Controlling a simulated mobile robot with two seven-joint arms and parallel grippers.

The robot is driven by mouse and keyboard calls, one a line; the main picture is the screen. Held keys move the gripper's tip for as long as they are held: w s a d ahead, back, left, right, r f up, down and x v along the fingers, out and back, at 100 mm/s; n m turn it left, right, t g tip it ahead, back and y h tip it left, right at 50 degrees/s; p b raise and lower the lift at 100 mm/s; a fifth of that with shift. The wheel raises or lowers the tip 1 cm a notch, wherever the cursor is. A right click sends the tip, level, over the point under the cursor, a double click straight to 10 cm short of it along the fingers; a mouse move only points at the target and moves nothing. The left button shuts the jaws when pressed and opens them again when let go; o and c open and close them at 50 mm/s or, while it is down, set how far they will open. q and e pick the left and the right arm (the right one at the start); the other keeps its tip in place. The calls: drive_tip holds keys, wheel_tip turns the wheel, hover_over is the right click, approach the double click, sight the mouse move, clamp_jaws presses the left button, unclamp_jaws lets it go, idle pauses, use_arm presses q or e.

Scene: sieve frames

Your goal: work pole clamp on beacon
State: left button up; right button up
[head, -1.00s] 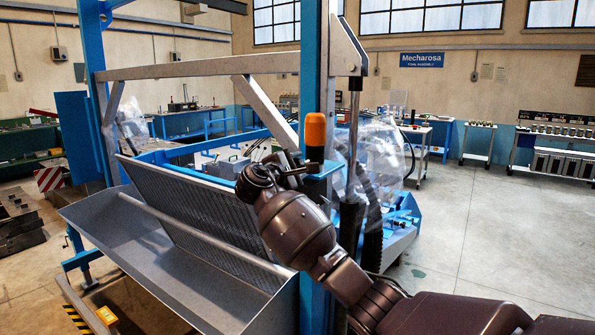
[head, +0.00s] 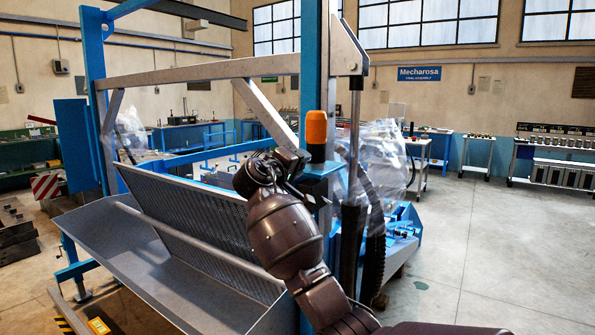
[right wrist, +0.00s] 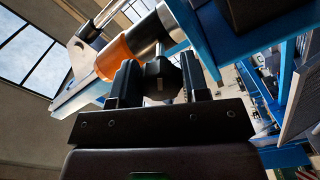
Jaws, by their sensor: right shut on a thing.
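The beacon (head: 316,128) has an orange top on a dark base and stands upright on a blue bracket beside the blue post. In the right wrist view the beacon (right wrist: 124,54) lies slanted just beyond my fingers. My right gripper (head: 296,164) is left of the beacon's base, at bracket height. In the wrist view my right gripper (right wrist: 160,75) is shut on a dark knob-like part (right wrist: 160,86) with a short metal pin above it, apparently belonging to the pole clamp. The rest of the clamp is hidden or too small to tell. My left gripper is not in view.
The blue post (head: 311,75) rises directly behind the beacon. A grey arm and cylinder (head: 355,110) hang to its right, near a plastic-wrapped part (head: 385,155). A perforated panel (head: 195,215) and grey trough (head: 150,280) lie below left. Open floor (head: 470,260) is at right.

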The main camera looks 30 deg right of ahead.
drive_tip(key=m, duration=0.1)
drive_tip(key=m+b, duration=0.1)
drive_tip(key=m, duration=0.1)
drive_tip(key=shift+w+f+b, duration=0.1)
drive_tip(key=shift+f+b, duration=0.2)
drive_tip(key=shift+f, duration=0.1)
drive_tip(key=shift+m+b, duration=0.35)
drive_tip(key=shift+m, duration=0.35)
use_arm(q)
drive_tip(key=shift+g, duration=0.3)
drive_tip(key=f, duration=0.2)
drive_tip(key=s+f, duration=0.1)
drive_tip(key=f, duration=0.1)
use_arm(e)
drive_tip(key=shift+r, duration=0.1)
drive_tip(key=shift+m, duration=0.3)
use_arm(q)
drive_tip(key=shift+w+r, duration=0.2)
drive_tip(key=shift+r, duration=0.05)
